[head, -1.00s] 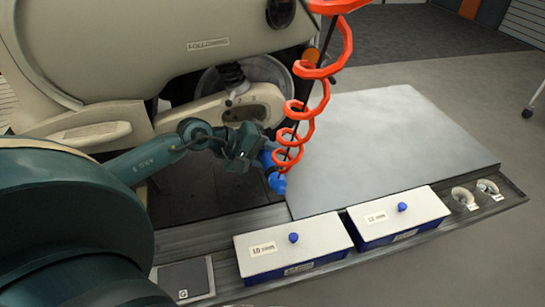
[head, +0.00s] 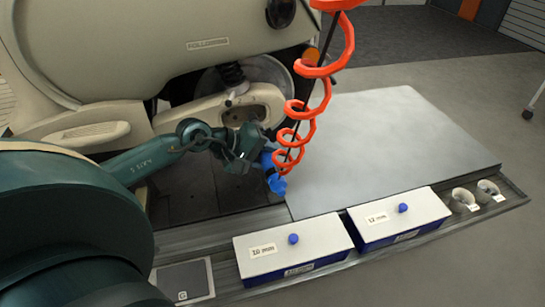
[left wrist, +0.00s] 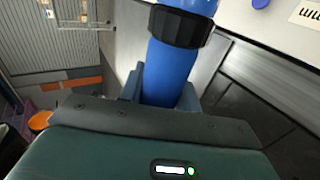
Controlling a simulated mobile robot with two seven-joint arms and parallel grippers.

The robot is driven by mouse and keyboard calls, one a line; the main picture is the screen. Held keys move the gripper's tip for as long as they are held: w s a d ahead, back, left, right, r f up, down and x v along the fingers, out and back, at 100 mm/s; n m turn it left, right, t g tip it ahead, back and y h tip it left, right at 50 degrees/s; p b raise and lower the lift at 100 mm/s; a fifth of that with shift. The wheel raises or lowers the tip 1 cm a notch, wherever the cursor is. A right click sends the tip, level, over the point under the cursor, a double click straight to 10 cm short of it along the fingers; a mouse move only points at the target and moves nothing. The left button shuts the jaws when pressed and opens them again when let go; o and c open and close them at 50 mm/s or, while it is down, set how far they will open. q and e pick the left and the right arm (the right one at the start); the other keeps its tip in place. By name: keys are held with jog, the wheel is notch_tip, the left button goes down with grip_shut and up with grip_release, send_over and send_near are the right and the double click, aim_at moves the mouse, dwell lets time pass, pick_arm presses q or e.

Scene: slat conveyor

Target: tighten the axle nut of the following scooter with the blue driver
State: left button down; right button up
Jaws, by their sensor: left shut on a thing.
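The beige scooter (head: 190,60) stands at the upper left, with its rear wheel (head: 265,75) and swing arm (head: 205,110) showing. The axle nut is too small or hidden to make out. My left gripper (head: 262,158) is in front of and below the swing arm, shut on the blue driver (head: 277,184). The driver hangs on an orange coiled hose (head: 302,108). In the left wrist view the driver's blue body (left wrist: 168,75) with a black collar stands between the jaws. The driver appears apart from the scooter. My right gripper is not in view.
A bare grey plate (head: 400,145) lies to the right of the driver. Two blue boxes with pale lids, a left one (head: 292,248) and a right one (head: 398,216), stand along the front ledge. Two metal rings (head: 463,200) sit at its right end.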

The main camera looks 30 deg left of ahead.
aim_at(281, 178)
pick_arm(q)
jog(key=shift+s+d, duration=0.4)
dwell(0.4)
jog(key=shift+s+d+p, duration=0.65)
jog(key=shift+s+d, duration=0.25)
jog(key=shift+d, duration=0.15)
jog(key=shift+s+d+p, duration=0.65)
jog(key=shift+s+d, duration=0.2)
jog(key=shift+d, duration=0.2)
